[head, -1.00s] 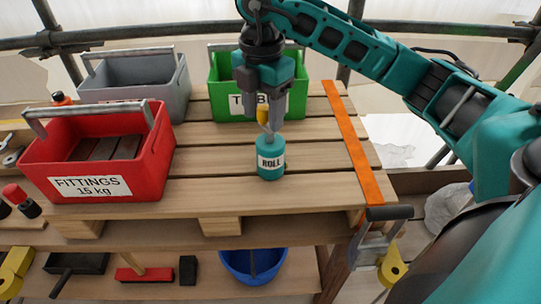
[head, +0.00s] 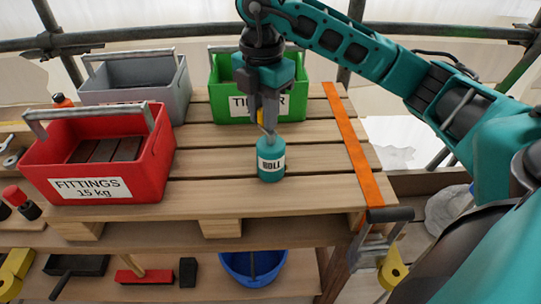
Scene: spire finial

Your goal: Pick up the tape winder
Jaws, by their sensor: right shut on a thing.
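A teal cylinder with a white label reading "ROLL" (head: 271,160) stands upright near the middle of the pallet-slat top. It appears to be the tape winder. My right gripper (head: 268,131) points straight down over it, with its fingers close together at the cylinder's top. The fingers are shut on its narrow upper part, which they mostly hide. A small yellow piece (head: 261,116) shows beside the fingers; I cannot tell what it belongs to. The cylinder's base appears to be at the slats. My left gripper is not in view.
A red FITTINGS box (head: 100,165), a grey box (head: 135,80) and a green box (head: 225,75) stand left and behind. An orange strip (head: 350,140) lies along the right. A blue bucket (head: 240,266) sits below. Slats around the cylinder are clear.

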